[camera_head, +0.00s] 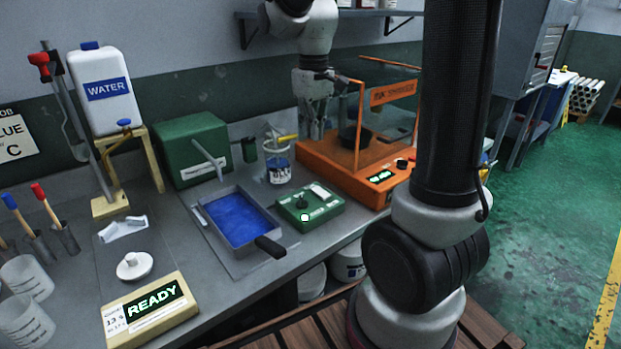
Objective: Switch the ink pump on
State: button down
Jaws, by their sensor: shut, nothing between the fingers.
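A green box (192,143) with a white label and a grey spout stands at the back of the bench; it may be the ink pump. A small green control box (322,214) with a dark knob (302,201), a pale round spot and a white label lies in front, right of a tray of blue ink (238,217). The knob's setting is too small to read. My gripper (316,128) points down behind the control box, beside the orange machine. It is shut and empty, well apart from the control box.
An orange machine (345,175) with clear panels stands right of my gripper. The tray's black handle (270,246) juts toward the front edge.

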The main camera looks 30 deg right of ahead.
notch_tip(320, 180, down, 14)
dwell(0.5)
jog(key=shift+f+g, duration=0.3)
jog(key=shift+f, duration=0.05)
jog(key=shift+r, duration=0.15)
jog(key=shift+r, duration=0.7)
jog(key=shift+r, duration=0.1)
notch_tip(320, 180, up, 14)
jog(key=w, duration=0.2)
jog(key=shift+a, duration=0.15)
